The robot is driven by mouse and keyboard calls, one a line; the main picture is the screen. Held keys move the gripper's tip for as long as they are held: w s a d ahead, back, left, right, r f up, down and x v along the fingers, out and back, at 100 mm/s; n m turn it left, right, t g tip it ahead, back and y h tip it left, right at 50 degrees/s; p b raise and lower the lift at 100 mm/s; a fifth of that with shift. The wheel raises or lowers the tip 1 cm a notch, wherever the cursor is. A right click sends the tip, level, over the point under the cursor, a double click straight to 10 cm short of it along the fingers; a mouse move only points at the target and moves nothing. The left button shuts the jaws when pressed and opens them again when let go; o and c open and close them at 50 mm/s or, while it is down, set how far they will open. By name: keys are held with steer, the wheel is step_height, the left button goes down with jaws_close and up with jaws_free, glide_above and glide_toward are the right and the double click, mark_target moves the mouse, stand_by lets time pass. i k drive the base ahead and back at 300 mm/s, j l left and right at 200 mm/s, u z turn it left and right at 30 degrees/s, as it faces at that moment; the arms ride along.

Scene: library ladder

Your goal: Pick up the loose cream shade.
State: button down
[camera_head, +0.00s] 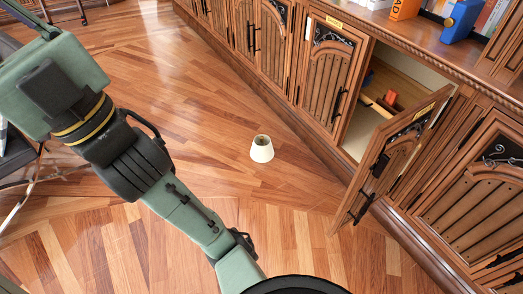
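The cream shade (262,150) stands on the wooden floor near the middle of the view, its narrow end up, with a small dark opening on top. It stands apart from the cabinets and nothing touches it. My arm crosses the left half of the view, from the upper left down to the bottom middle. My gripper's fingers are not clearly visible, and nothing is seen held.
A cabinet row runs along the right. One door (387,160) hangs open over the floor, showing a shelf with a red object (391,98) inside. Books (461,20) stand on the counter. Metal furniture legs (28,185) are at the left. The floor around the shade is clear.

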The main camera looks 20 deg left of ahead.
mark_target(263, 151)
steer(key=i+j, duration=0.25)
steer(key=i, duration=0.2)
steer(key=i+j, duration=0.25)
steer(key=i, duration=0.15)
steer(key=i+j+u, duration=0.1)
steer(key=i+j, duration=0.15)
steer(key=i, duration=0.2)
steer(key=i+j, duration=0.2)
steer(key=i, duration=0.2)
steer(key=i+z, duration=0.1)
steer(key=i, duration=0.05)
